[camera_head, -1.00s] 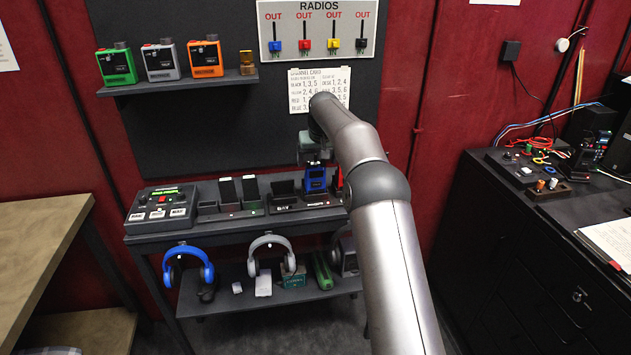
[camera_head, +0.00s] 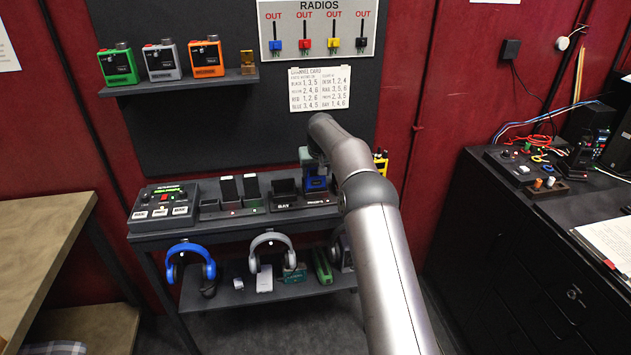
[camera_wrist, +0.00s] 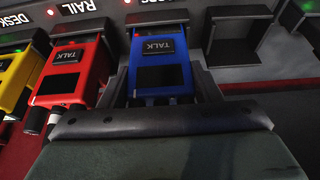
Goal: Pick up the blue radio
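The blue radio (camera_head: 316,184) stands upright in the charging rack (camera_head: 285,205), partly hidden by my arm in the head view. In the wrist view the blue radio (camera_wrist: 160,72) shows its TALK label and dark screen. My gripper (camera_wrist: 162,95) is over its top, with one grey finger on each side of it. The fingers look open around the radio; whether they touch it I cannot tell. In the head view my gripper (camera_head: 308,160) is just above the radio.
A red radio (camera_wrist: 72,75) stands close beside the blue one, with a yellow radio (camera_wrist: 15,80) beyond it. Empty slots (camera_wrist: 238,35) lie on the other side. Green, grey and orange radios sit on the upper shelf (camera_head: 180,85).

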